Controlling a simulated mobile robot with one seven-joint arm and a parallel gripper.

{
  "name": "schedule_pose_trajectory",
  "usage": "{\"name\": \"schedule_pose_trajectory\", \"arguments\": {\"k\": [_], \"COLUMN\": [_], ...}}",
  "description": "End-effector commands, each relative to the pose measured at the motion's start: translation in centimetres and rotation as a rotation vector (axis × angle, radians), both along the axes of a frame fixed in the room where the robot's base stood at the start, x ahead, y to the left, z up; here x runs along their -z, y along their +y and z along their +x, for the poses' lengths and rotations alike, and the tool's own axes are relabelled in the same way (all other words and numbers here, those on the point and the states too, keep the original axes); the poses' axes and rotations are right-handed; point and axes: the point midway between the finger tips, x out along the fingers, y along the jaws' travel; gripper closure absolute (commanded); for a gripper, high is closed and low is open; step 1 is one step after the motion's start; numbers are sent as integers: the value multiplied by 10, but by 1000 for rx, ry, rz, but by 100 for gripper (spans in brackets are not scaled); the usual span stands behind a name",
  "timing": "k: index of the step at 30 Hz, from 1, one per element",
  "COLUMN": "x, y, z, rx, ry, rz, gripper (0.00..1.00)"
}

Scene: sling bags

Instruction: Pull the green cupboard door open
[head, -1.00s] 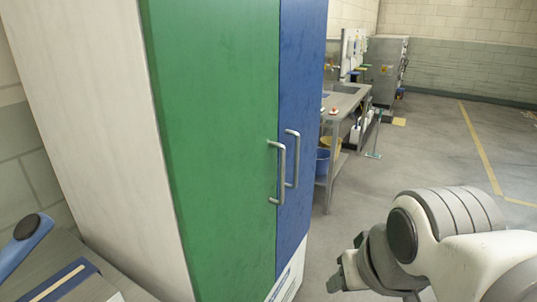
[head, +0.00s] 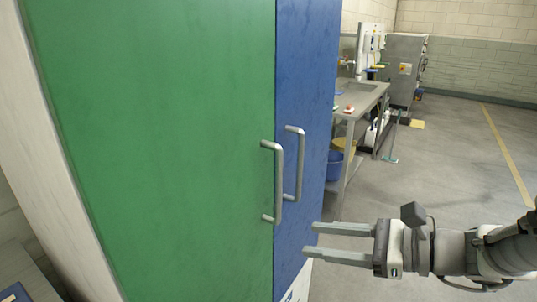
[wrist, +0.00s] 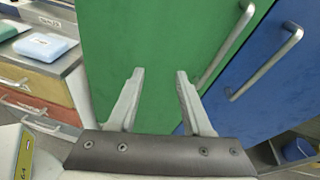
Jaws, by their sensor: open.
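The green cupboard door (head: 160,130) is shut, flush beside the blue door (head: 301,130). Its metal bar handle (head: 278,182) is upright near the seam, next to the blue door's handle (head: 299,163). My gripper (head: 308,239) is open and empty, right of and lower than the green handle in the head view, its fingers pointing left towards the doors. In the wrist view the open fingers (wrist: 158,73) point at the green door, and the green handle (wrist: 229,45) lies just right of them, not between them. The blue handle (wrist: 266,63) is farther right.
A grey workbench (head: 364,103) with a blue bucket (head: 334,166) under it stands beyond the cupboard. In the wrist view, a drawer unit (wrist: 40,87) with a light blue item (wrist: 45,46) on top is at left. The floor at right is clear.

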Motion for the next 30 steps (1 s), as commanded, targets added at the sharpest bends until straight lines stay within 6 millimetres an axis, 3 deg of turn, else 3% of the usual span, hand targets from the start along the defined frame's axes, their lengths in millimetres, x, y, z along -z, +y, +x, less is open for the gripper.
{"name": "schedule_pose_trajectory", "arguments": {"k": [3, 6, 11, 17, 30], "x": [-8, -15, -19, -20, -19], "y": [-32, -52, -65, -48, 20], "z": [26, 38, 47, 65, 132], "rx": [178, 271, 332, 334, 333], "ry": [13, 10, 3, 2, 2], "rz": [164, 250, 309, 312, 311], "gripper": [50, 50, 50, 50, 50]}}
